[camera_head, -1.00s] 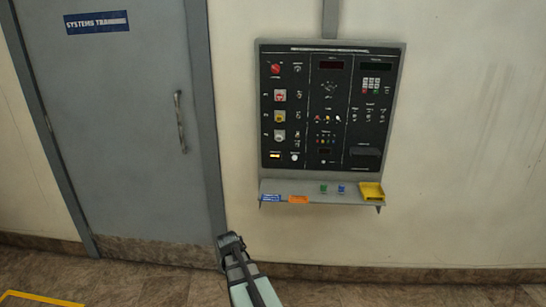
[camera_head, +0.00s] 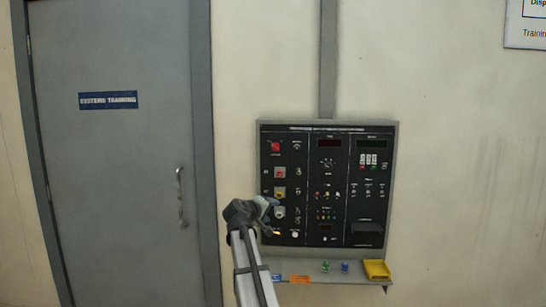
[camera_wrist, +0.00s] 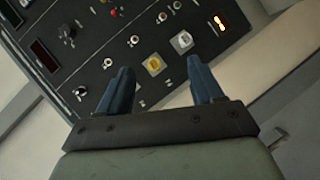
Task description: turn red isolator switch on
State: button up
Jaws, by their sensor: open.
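The black control panel (camera_head: 342,200) hangs on the wall in the head view. A red round knob (camera_head: 275,146) sits at its top left. Below it is a red switch on a pale square plate (camera_head: 280,172), with a yellow switch (camera_head: 280,191) and a white one under that. I cannot read which red control is labelled isolator. My gripper (camera_head: 272,210) is in front of the panel's lower left, below both red controls. In the wrist view its two blue fingers (camera_wrist: 163,85) are apart and empty, pointing at the panel. The yellow switch (camera_wrist: 155,64) and white switch (camera_wrist: 182,41) show there; neither red control is clearly visible.
A shelf (camera_head: 330,278) under the panel holds a yellow tray (camera_head: 377,269), an orange item (camera_head: 299,280), and small green and blue parts. A grey door (camera_head: 120,180) with a handle is at the left.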

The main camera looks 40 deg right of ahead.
notch_tip(320, 180, up, 9)
jog(key=w+d+n+t+h, duration=0.1)
jog(key=w+d+n+h, duration=0.1)
jog(key=w+n+h, duration=0.15)
jog(key=n+t+h, duration=0.2)
jog(key=n+t, duration=0.2)
jog(key=n, duration=0.7)
send_near(274, 148)
jog(key=x, duration=0.8)
jog(key=shift+d, duration=0.25)
jog(key=c, duration=1.1)
jog(key=shift+o, duration=0.2)
